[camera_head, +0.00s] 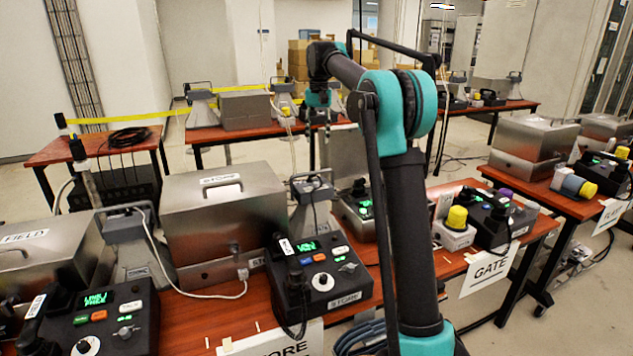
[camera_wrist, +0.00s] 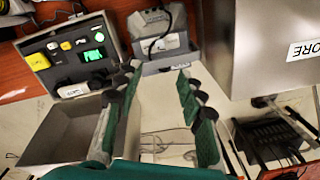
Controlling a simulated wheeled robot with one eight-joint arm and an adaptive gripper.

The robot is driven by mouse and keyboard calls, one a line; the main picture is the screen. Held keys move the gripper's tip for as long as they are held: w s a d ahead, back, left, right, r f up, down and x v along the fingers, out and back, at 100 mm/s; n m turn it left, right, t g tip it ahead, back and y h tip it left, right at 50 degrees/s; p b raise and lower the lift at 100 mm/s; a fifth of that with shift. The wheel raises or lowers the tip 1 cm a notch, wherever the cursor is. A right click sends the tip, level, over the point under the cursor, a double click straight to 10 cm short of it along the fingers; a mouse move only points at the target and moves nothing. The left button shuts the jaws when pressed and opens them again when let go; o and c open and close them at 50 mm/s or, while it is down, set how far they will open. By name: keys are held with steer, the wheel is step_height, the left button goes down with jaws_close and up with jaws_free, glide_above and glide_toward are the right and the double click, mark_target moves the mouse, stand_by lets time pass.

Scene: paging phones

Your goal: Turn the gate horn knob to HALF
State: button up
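The GATE sign (camera_head: 490,270) hangs at the right end of the middle table. Near it are a black console (camera_head: 497,218) with a green display and a small box with a yellow knob (camera_head: 457,217). An open metal case (camera_head: 352,228) with a lit panel stands left of my arm. My gripper (camera_head: 319,118) is open and empty, apart from the panel, also in the wrist view (camera_wrist: 158,80).
The closed STORE box (camera_head: 222,212) and STORE console (camera_head: 322,282) stand left of my arm. A grey horn unit (camera_wrist: 160,38) is between the panel and a metal box (camera_wrist: 265,45) in the wrist view. My arm hides part of the middle table.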

mark_target(316, 183)
steer(key=f, duration=1.7)
steer(key=shift+a, duration=0.2)
steer(key=shift+c, duration=0.3)
jaws_close()
